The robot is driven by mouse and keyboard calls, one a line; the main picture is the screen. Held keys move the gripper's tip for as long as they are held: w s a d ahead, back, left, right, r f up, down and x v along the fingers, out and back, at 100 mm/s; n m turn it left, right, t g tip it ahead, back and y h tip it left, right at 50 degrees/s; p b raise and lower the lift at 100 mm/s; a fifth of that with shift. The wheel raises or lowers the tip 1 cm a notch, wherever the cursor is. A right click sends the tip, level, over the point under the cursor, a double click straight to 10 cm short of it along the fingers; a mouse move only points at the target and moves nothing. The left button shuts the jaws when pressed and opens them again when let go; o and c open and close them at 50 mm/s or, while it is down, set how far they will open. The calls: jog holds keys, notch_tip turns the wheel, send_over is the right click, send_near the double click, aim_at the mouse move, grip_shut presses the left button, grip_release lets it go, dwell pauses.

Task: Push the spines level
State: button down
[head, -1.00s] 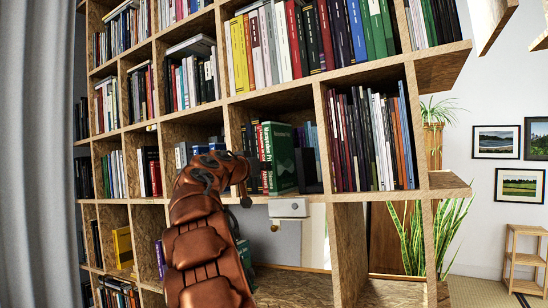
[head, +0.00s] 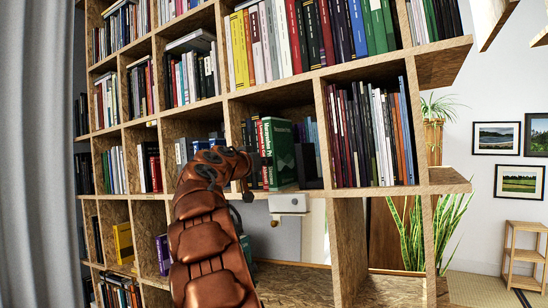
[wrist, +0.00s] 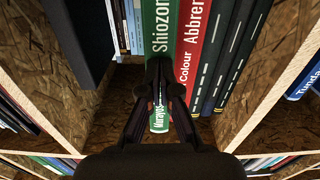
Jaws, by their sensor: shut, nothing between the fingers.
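A green book (head: 279,152) stands upright at the right end of a short row in a middle compartment, its side cover showing. In the wrist view its green spine (wrist: 159,30) is beside a red spine (wrist: 190,45) and several dark spines (wrist: 222,65). My gripper (wrist: 160,68) is shut and empty, with its fingertips in front of the green spine's lower part and hiding some of it. Whether they touch it I cannot tell. In the head view my gripper (head: 244,170) is at the row's front, partly hidden by my arm.
The OSB bookwall (head: 375,190) has upright dividers on both sides of this compartment. A dark block (head: 307,163) stands right of the green book. A white box-like fitting (head: 288,203) is just below the shelf. Open compartments lie lower right.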

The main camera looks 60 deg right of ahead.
jog(key=shift+d, duration=1.05)
dwell(0.4)
jog(key=a+b, duration=0.3)
jog(key=a, duration=0.2)
jog(key=shift+a, duration=0.15)
jog(key=shift+f, duration=0.1)
dwell(0.5)
